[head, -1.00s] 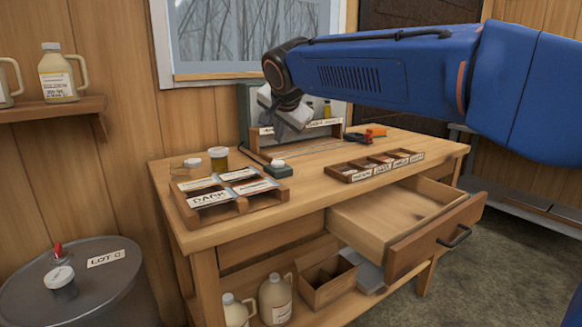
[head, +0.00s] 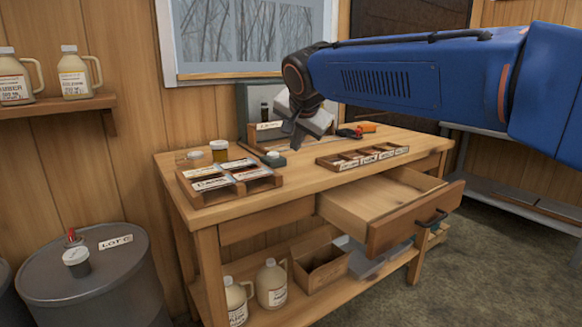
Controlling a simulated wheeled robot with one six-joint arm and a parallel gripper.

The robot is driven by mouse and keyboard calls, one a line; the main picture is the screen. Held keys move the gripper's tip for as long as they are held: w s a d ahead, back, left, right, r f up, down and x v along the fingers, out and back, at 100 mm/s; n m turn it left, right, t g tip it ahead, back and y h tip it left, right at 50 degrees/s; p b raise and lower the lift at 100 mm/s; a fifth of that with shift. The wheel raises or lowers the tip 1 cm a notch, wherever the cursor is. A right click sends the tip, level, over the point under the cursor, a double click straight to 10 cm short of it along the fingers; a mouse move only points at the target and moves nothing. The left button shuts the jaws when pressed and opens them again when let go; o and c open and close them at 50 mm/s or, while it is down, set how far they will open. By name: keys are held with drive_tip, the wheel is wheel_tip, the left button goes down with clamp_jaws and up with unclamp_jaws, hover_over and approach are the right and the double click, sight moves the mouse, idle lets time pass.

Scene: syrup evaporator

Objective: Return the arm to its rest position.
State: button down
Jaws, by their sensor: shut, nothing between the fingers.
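My blue arm (head: 390,75) reaches in from the right above the wooden workbench. My gripper (head: 294,135) hangs at its end, over the back part of the bench top, pointing down. It is shut and I see nothing held in it. It hides part of the grading board at the back of the bench. I cannot tell its exact height, but it looks clear of the things on the bench.
The bench (head: 295,176) bears a labelled card rack (head: 233,188), an amber jar (head: 219,150) and a divided label tray (head: 362,157). Its drawer (head: 405,215) stands open to the front. A grey drum (head: 85,275) stands at left, and jugs (head: 75,75) sit on a wall shelf.

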drive_tip(key=s+d+f+n+g+h, duration=0.1)
drive_tip(key=s+d+f+n+g, duration=0.1)
drive_tip(key=s+d+f, duration=0.8)
drive_tip(key=s+d+f+n+g, duration=0.15)
drive_tip(key=s+d+f, duration=0.55)
drive_tip(key=s+d, duration=0.7)
drive_tip(key=s+d+f+n, duration=0.3)
drive_tip(key=s+f, duration=0.7)
drive_tip(key=s, duration=0.2)
drive_tip(key=shift+s+d+f, duration=0.15)
drive_tip(key=shift+d+f, duration=0.1)
drive_tip(key=shift+d, duration=0.05)
